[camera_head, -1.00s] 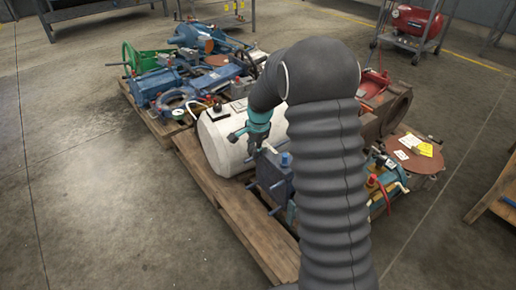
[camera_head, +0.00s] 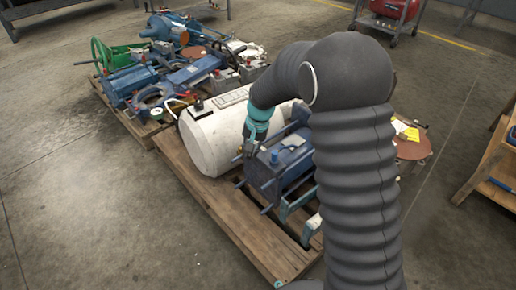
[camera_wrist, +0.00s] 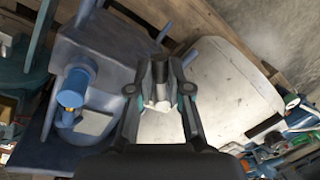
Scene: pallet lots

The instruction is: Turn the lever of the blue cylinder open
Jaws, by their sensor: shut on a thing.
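The blue cylinder (camera_head: 277,172) is a boxy blue-grey body with a brighter blue cap on top, on the near part of the pallet. In the wrist view its body (camera_wrist: 105,45) fills the left side. My gripper (camera_head: 249,148) is beside its left end, between it and the white tank. In the wrist view my gripper (camera_wrist: 160,88) is shut on a short pale grey piece (camera_wrist: 161,97), which looks like the lever. The fingers hide its sides, and I cannot see where it joins the body or how far it is turned.
The white tank (camera_head: 210,140) lies close to the left of my gripper. My arm hides the right part of the pallet. The floor at left (camera_head: 60,200) is clear.

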